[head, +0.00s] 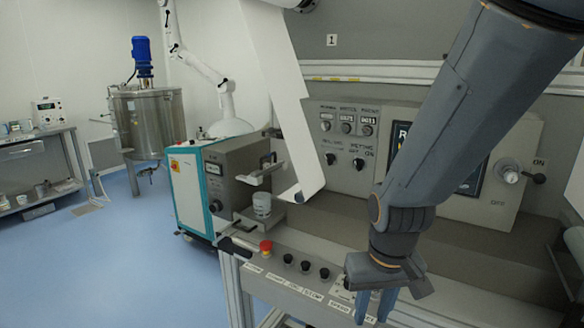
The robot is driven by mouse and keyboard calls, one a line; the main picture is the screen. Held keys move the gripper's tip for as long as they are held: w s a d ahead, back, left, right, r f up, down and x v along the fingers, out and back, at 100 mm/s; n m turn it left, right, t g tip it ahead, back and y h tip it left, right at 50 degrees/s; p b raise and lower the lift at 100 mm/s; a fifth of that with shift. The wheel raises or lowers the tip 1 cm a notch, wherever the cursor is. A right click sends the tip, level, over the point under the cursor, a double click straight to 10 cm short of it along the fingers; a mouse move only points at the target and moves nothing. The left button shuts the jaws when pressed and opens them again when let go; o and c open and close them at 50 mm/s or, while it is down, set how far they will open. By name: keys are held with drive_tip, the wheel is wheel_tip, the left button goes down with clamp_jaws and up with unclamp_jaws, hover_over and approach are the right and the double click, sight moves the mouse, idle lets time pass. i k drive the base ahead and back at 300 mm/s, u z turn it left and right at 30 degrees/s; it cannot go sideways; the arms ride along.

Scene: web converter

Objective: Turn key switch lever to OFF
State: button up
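A lever switch (508,175) with a round metallic hub is on the right end of the grey control box. Its black-tipped handle (538,178) points right and slightly down. The word ON is printed above the handle, and OFF is printed below the hub. My gripper (375,305) is at the lower middle, left of and well below the lever, pointing down in front of the sloped button panel. Its two blue fingers appear apart with nothing between them. My forearm crosses in front of the box and hides part of its display.
The button panel (280,272) along the front edge carries a red emergency button (266,247) and several black knobs. Counters and switches sit on the control box (340,185). A teal-edged machine (200,190) stands left. Blue floor (90,270) is open at far left.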

sight(538, 178)
drive_tip(key=z, duration=2.8)
drive_tip(key=k, duration=0.95)
drive_tip(key=u, duration=0.95)
drive_tip(key=i, duration=0.55)
drive_tip(key=u, duration=0.05)
